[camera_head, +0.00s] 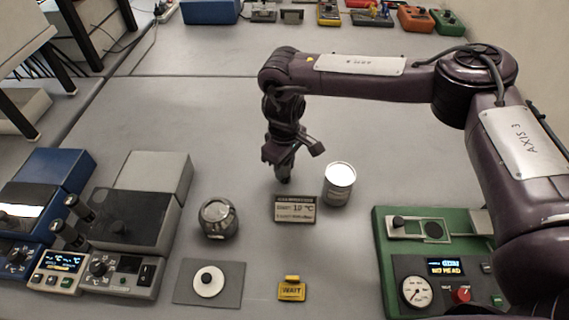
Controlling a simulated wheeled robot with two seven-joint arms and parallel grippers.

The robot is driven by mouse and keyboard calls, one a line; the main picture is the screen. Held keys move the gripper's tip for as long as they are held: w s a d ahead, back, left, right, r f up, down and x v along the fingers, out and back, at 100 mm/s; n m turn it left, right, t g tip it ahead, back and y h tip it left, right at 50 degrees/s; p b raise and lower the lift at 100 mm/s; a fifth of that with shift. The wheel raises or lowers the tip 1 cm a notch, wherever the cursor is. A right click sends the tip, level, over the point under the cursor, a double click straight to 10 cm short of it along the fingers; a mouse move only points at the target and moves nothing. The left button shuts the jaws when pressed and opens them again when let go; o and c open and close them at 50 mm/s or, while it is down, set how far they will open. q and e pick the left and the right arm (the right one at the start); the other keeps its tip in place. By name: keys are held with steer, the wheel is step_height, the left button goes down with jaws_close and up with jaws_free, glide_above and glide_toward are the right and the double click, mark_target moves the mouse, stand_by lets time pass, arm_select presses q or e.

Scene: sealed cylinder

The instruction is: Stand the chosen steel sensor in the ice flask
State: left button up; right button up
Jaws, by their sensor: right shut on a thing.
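My right gripper (286,160) hangs pointing down over the middle of the table. It is shut on a small dark upright piece (283,174), probably the steel sensor, mostly hidden by the fingers. A silver cylinder (338,188) with a bright white top, which looks like the ice flask, stands upright just right of the gripper, apart from it. Two dark cylinders with pale ends (77,206), which may be other sensors, stand tilted at the grey instrument on the left. My left gripper is not in view.
A small display (295,209) stands in front of the gripper. A round glass jar (218,219) is left of it. A grey pad with a white disc (208,281) and a yellow WAIT sign (291,290) lie in front. A green instrument (383,245) is at right.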

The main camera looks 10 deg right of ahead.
steer(key=shift+f, duration=0.15)
steer(key=o, duration=1.1)
steer(key=shift+c, duration=0.2)
